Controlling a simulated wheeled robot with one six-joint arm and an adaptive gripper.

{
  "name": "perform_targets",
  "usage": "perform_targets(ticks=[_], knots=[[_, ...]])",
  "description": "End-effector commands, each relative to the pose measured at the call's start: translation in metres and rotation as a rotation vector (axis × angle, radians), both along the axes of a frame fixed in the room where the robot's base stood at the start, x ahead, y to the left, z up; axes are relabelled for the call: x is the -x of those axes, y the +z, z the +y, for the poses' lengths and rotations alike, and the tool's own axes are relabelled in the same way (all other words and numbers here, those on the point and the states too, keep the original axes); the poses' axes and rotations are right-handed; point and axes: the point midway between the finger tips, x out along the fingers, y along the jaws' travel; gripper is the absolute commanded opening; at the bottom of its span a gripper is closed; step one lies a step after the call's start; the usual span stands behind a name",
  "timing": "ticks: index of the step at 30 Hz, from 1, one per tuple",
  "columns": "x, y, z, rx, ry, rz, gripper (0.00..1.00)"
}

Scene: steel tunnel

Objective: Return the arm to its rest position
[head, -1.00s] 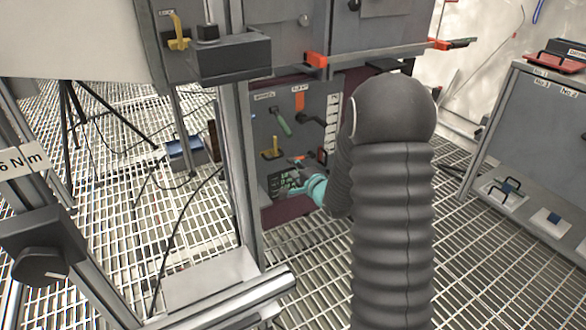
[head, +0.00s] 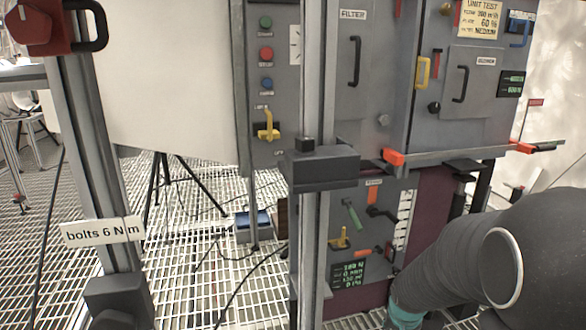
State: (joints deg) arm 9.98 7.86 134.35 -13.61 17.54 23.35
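My arm, in a dark ribbed sleeve, fills the lower right of the head view. A teal band shows at its far lower end, near the bottom edge. My gripper is not visible; the picture's lower edge and the arm itself hide that end. I cannot tell whether any part of the arm touches the panel.
A grey cabinet with a filter door (head: 352,75) stands above the lower panel. A rail with orange ends (head: 460,153) juts out in front. A metal post (head: 312,240) and a left post with a bolts label (head: 103,231) stand close.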

Motion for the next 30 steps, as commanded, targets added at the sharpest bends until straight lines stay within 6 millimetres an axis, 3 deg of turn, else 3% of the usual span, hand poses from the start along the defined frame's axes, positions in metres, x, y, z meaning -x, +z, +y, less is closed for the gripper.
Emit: perform_targets(ticks=[1, 3, 15, 21, 30], knots=[[0.016, 0.020, 0.005, 0.012, 0.036, 0.031, 0.37], [0.039, 0.039, 0.012, 0.022, 0.085, 0.079, 0.37], [0.149, 0.139, 0.061, -0.002, 0.294, 0.164, 0.37], [0.179, 0.185, 0.080, -0.010, 0.321, 0.055, 0.37], [0.196, 0.234, 0.090, 0.019, 0.359, -0.109, 0.37]])
